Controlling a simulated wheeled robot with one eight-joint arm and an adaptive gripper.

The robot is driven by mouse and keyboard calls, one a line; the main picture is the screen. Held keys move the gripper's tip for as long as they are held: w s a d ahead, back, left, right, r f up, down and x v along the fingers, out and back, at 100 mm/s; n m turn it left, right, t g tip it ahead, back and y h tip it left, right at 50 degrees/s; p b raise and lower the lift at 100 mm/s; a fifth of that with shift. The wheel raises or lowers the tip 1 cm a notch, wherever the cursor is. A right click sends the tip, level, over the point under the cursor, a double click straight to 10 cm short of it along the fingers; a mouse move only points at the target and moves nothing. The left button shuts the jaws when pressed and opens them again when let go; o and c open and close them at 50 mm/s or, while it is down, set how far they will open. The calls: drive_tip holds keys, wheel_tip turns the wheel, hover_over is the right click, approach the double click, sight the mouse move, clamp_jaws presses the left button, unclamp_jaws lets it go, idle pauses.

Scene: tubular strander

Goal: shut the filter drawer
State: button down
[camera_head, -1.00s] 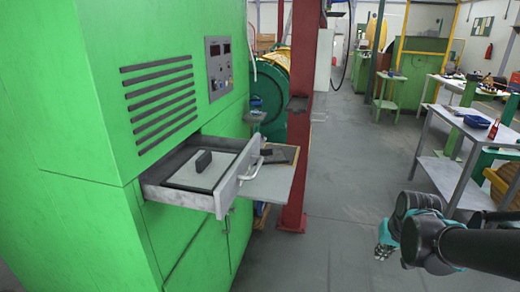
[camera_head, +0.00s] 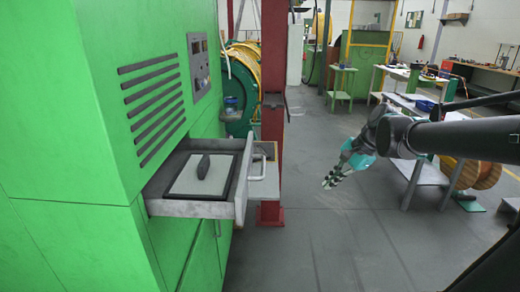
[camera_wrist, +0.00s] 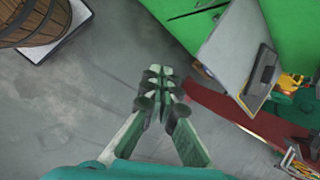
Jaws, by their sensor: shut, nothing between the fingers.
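The filter drawer (camera_head: 186,208) stands pulled out of the green cabinet (camera_head: 75,120), below its slots. A pale filter panel with a dark grip lies inside the drawer. A light bar handle (camera_head: 258,165) is on the drawer's front. My gripper (camera_head: 330,183) is to the right of the drawer, over open floor, well apart from the handle. In the wrist view my gripper (camera_wrist: 160,72) points at bare floor, its fingers together and empty.
A red column (camera_head: 273,110) stands just behind the drawer. Grey floor between drawer and benches is clear.

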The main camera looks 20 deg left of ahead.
sight(197, 155)
drive_tip(key=w+a+r+m+g+y, duration=0.25)
drive_tip(key=a+r+m, duration=0.35)
drive_tip(key=a+r, duration=0.7)
drive_tip(key=s+a+f, duration=0.2)
drive_tip(key=a+f, duration=0.2)
drive_tip(key=a, duration=0.5)
drive_tip(key=shift+s+f+y, duration=0.25)
drive_tip(key=shift+s+y, duration=0.05)
drive_tip(key=shift+y, duration=0.05)
drive_tip(key=shift+g, duration=0.25)
drive_tip(key=s+a, duration=0.1)
drive_tip(key=a, duration=0.5)
drive_tip(key=s+a, duration=0.2)
drive_tip(key=a, duration=0.5)
drive_tip(key=s+a, duration=0.1)
drive_tip(key=a, duration=0.5)
drive_tip(key=shift+s+a, duration=0.3)
drive_tip(key=shift+a, duration=0.05)
drive_tip(key=shift+s+a, duration=0.1)
drive_tip(key=shift+a, duration=0.2)
drive_tip(key=shift+r, duration=0.1)
